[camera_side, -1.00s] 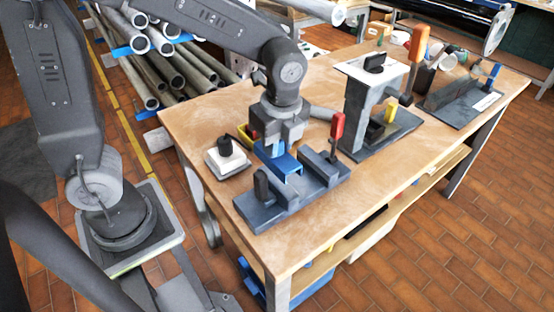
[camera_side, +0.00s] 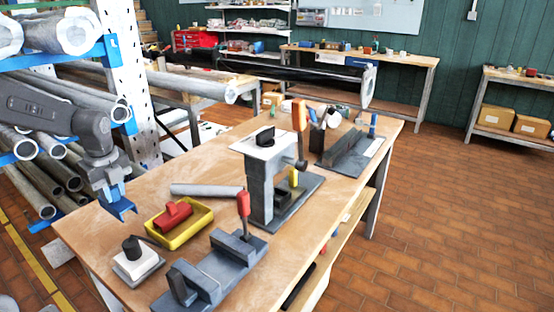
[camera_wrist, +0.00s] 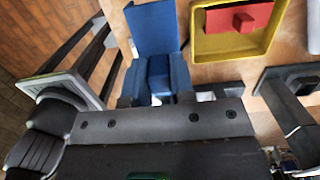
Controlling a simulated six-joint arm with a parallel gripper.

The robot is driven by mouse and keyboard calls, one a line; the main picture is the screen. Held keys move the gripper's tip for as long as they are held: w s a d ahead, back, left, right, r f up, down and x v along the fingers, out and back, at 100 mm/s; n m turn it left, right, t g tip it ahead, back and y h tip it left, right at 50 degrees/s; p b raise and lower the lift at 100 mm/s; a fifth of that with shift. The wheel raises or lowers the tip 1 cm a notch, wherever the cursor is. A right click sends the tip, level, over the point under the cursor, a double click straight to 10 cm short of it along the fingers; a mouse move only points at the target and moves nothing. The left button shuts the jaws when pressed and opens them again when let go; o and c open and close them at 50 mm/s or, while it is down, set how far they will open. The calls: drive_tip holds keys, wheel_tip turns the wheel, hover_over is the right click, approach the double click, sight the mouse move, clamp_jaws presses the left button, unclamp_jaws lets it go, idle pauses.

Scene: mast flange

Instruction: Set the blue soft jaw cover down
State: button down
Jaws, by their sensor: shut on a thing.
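The blue soft jaw cover (camera_side: 122,209) is a bent blue channel piece. It hangs in my gripper (camera_side: 114,191) over the far left end of the workbench, seemingly above the top; the exact gap is hard to tell. In the wrist view the cover (camera_wrist: 154,28) shows at the upper middle, with my gripper (camera_wrist: 157,90) shut on it. The wooden bench top (camera_side: 330,215) runs away to the right. The grey vise (camera_side: 232,255) with a red-handled lever stands at the near front, apart from the cover.
A yellow tray (camera_side: 204,216) holding a red block (camera_side: 172,215) lies right of the cover. A white block with a black knob (camera_side: 135,261) is nearer. A grey tube (camera_side: 206,190) lies behind the tray. A tall fixture (camera_side: 262,185) stands mid-bench.

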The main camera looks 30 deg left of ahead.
drive_tip(key=s+a+f, duration=0.1)
drive_tip(key=s+a, duration=0.8)
drive_tip(key=a, duration=0.3)
approach(123, 229)
drive_tip(key=shift+a+f, duration=0.1)
drive_tip(key=shift+f, duration=1.8)
drive_tip(key=shift+f, duration=0.15)
drive_tip(key=c, duration=1)
unclamp_jaws()
